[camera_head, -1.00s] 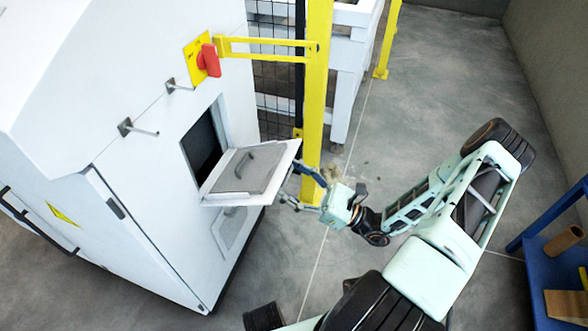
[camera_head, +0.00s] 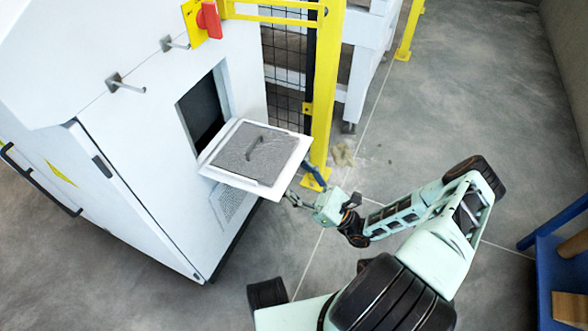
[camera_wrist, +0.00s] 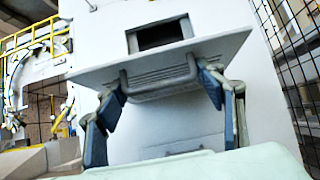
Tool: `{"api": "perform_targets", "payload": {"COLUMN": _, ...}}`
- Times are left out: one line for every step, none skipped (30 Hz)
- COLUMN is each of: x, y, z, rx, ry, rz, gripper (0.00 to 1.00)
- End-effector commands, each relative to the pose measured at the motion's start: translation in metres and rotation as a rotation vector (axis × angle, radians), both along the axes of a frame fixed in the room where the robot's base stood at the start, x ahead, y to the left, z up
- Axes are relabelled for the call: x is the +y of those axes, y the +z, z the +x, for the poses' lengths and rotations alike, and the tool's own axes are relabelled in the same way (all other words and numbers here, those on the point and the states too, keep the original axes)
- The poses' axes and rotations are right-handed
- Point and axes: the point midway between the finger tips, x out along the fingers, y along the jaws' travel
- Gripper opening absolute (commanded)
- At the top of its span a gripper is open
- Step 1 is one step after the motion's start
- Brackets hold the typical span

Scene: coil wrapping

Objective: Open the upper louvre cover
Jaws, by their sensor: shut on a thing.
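The upper louvre cover (camera_head: 227,161) is a pale panel with a grey centre, tilted out from the white machine and lying nearly flat in the head view. My gripper (camera_head: 302,190) is at the cover's outer, lower right edge. In the wrist view, the cover's underside (camera_wrist: 222,47) shows, with a grey U-shaped handle (camera_wrist: 160,86). Exact finger contact is hard to see.
A lower louvre (camera_head: 229,203) is on the machine below the cover. A yellow post (camera_head: 325,90) and mesh fence stand close behind the cover. Two pegs stick out of the machine above the opening.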

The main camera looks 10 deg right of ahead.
Motion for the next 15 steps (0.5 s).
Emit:
{"api": "perform_targets", "payload": {"x": 0.0011, "y": -0.0021, "z": 0.0042, "rx": -0.001, "ry": -0.006, "rz": 0.005, "gripper": 0.20}}
{"api": "perform_targets", "payload": {"x": 0.0013, "y": -0.0027, "z": 0.0044, "rx": -0.004, "ry": -0.006, "rz": 0.009, "gripper": 0.20}}
{"api": "perform_targets", "payload": {"x": 0.0014, "y": -0.0034, "z": 0.0045, "rx": -0.008, "ry": -0.007, "rz": 0.013, "gripper": 0.20}}
{"api": "perform_targets", "payload": {"x": 0.0017, "y": -0.0037, "z": 0.0046, "rx": -0.009, "ry": -0.006, "rz": 0.017, "gripper": 0.20}}
{"api": "perform_targets", "payload": {"x": 0.0018, "y": -0.0040, "z": 0.0045, "rx": -0.011, "ry": -0.006, "rz": 0.019, "gripper": 0.20}}
{"api": "perform_targets", "payload": {"x": 0.0020, "y": -0.0042, "z": 0.0045, "rx": -0.013, "ry": -0.006, "rz": 0.021, "gripper": 0.20}}
{"api": "perform_targets", "payload": {"x": 0.0021, "y": -0.0043, "z": 0.0046, "rx": -0.014, "ry": -0.006, "rz": 0.023, "gripper": 0.20}}
{"api": "perform_targets", "payload": {"x": 0.0021, "y": -0.0044, "z": 0.0046, "rx": -0.015, "ry": -0.006, "rz": 0.025, "gripper": 0.20}}
{"api": "perform_targets", "payload": {"x": 0.0022, "y": -0.0045, "z": 0.0047, "rx": -0.016, "ry": -0.005, "rz": 0.025, "gripper": 0.20}}
{"api": "perform_targets", "payload": {"x": 0.0022, "y": -0.0044, "z": 0.0047, "rx": -0.017, "ry": -0.005, "rz": 0.026, "gripper": 0.20}}
{"api": "perform_targets", "payload": {"x": 0.0022, "y": -0.0044, "z": 0.0047, "rx": -0.017, "ry": -0.005, "rz": 0.026, "gripper": 0.20}}
{"api": "perform_targets", "payload": {"x": 0.0023, "y": -0.0044, "z": 0.0048, "rx": -0.017, "ry": -0.005, "rz": 0.026, "gripper": 0.20}}
{"api": "perform_targets", "payload": {"x": 0.0023, "y": -0.0043, "z": 0.0047, "rx": -0.018, "ry": -0.005, "rz": 0.027, "gripper": 0.20}}
{"api": "perform_targets", "payload": {"x": 0.0023, "y": -0.0042, "z": 0.0048, "rx": -0.018, "ry": -0.005, "rz": 0.027, "gripper": 0.20}}
{"api": "perform_targets", "payload": {"x": 0.0023, "y": -0.0041, "z": 0.0047, "rx": -0.018, "ry": -0.005, "rz": 0.027, "gripper": 0.20}}
